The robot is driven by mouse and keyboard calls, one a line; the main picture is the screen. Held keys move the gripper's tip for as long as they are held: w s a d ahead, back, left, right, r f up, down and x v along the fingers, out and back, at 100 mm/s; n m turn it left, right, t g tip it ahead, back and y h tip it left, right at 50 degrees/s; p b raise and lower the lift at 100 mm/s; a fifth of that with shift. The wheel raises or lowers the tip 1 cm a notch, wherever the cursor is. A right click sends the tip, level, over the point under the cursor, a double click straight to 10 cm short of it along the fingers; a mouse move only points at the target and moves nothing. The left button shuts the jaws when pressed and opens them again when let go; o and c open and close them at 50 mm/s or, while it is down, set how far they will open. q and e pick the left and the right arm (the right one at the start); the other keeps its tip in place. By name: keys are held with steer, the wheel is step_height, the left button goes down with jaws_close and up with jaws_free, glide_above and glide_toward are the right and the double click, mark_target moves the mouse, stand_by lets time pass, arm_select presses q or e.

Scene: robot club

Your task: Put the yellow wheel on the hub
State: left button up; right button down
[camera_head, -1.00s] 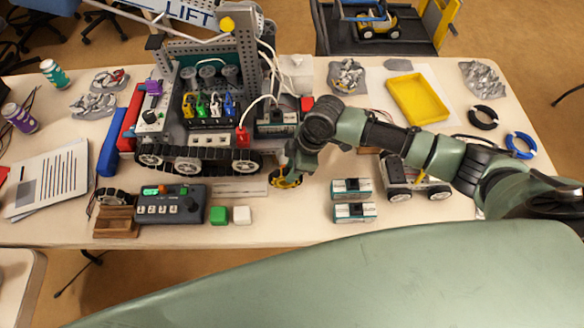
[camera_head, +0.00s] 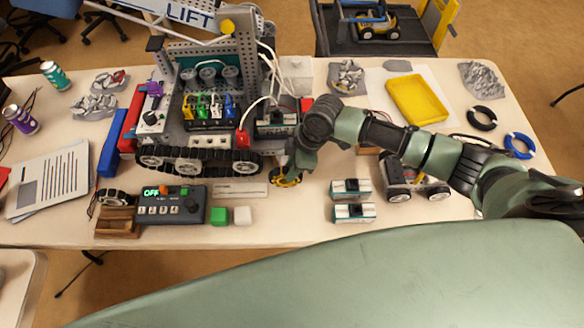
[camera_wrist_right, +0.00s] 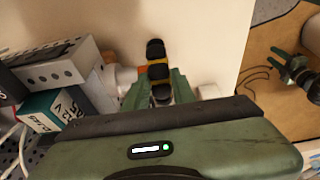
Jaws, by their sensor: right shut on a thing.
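The yellow wheel (camera_head: 286,179) has a dark tyre and is held low over the table at the right front end of the large tracked robot. My right gripper (camera_head: 292,168) is shut on it. In the wrist view the wheel (camera_wrist_right: 157,70) shows nearly edge-on in the jaws. Just left of it is an orange and pale stub (camera_wrist_right: 125,76) at the robot's side, which may be the hub. I cannot tell whether wheel and stub touch. The hub is hidden in the head view.
The tracked robot (camera_head: 205,162) fills the table's left middle. Two small boxes (camera_head: 353,212) and a wheeled cart (camera_head: 414,186) stand to the right. Bare table lies along the front edge.

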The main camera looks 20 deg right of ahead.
steer(key=shift+w+d+b, duration=0.25)
steer(key=shift+w, duration=0.7)
steer(key=shift+w+d+b, duration=0.2)
steer(key=shift+w+d, duration=0.05)
steer(key=shift+w, duration=0.65)
stand_by(1.3)
steer(key=shift+w+d+r, duration=0.2)
steer(key=shift+w, duration=0.25)
steer(key=shift+w+d+r, duration=0.2)
steer(key=shift+w, duration=0.2)
stand_by(0.7)
steer(key=c, duration=1.1)
jaws_free()
steer(key=shift+w+r+p, duration=0.2)
steer(key=shift+r+p, duration=0.35)
steer(key=shift+w+r+p, duration=0.15)
steer(key=shift+r+p, duration=0.35)
steer(key=shift+p, duration=0.05)
steer(key=r+p, duration=0.4)
steer(key=shift+s+a, duration=0.15)
steer(key=shift+s, duration=0.25)
